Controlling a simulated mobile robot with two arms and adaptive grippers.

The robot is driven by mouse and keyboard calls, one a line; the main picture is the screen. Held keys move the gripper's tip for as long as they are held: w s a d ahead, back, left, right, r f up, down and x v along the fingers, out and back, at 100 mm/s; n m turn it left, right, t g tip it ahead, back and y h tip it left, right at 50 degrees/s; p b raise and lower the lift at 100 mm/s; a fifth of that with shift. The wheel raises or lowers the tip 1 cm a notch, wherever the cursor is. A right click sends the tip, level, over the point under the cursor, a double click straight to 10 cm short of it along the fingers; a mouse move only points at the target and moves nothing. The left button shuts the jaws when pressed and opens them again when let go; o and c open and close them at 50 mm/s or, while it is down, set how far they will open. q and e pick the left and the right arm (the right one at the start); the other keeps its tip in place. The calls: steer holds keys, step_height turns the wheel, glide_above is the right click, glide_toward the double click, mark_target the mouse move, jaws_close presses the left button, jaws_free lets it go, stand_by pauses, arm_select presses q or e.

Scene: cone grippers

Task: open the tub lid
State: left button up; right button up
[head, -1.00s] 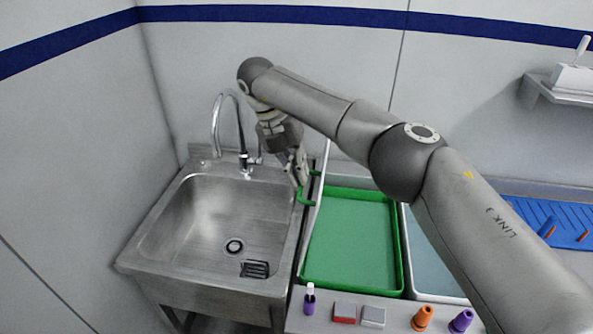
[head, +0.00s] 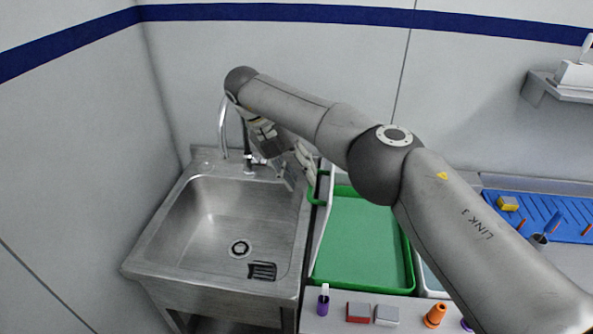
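The green tub (head: 408,262) stands open on the counter right of the sink. Its pale lid (head: 325,225) stands up steeply along the tub's left side, seen nearly edge-on. A green handle (head: 318,190) sticks out from the lid's left face. My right gripper (head: 297,172) is beside the handle, above the sink's back right corner. Its fingers look spread apart, with nothing seen between them. Whether one finger still touches the handle, I cannot tell. My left gripper is not in view.
The steel sink (head: 205,215) with its tap (head: 224,130) lies left of the lid. My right arm passes over the tub's back right. A purple bottle (head: 323,300), a red block (head: 358,312), a grey block (head: 387,315) and an orange cone (head: 435,315) stand along the front.

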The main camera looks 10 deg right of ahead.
steer(key=shift+o, duration=0.5)
steer(key=shift+s+a+f, duration=0.1)
steer(key=shift+s+f, duration=0.1)
steer(key=shift+f, duration=0.7)
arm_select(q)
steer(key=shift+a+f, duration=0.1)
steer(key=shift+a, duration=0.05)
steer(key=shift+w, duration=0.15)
arm_select(e)
step_height(320, 180, up, 11)
steer(key=shift+w+r, duration=0.15)
steer(key=shift+w, duration=0.05)
steer(key=shift+d, duration=0.2)
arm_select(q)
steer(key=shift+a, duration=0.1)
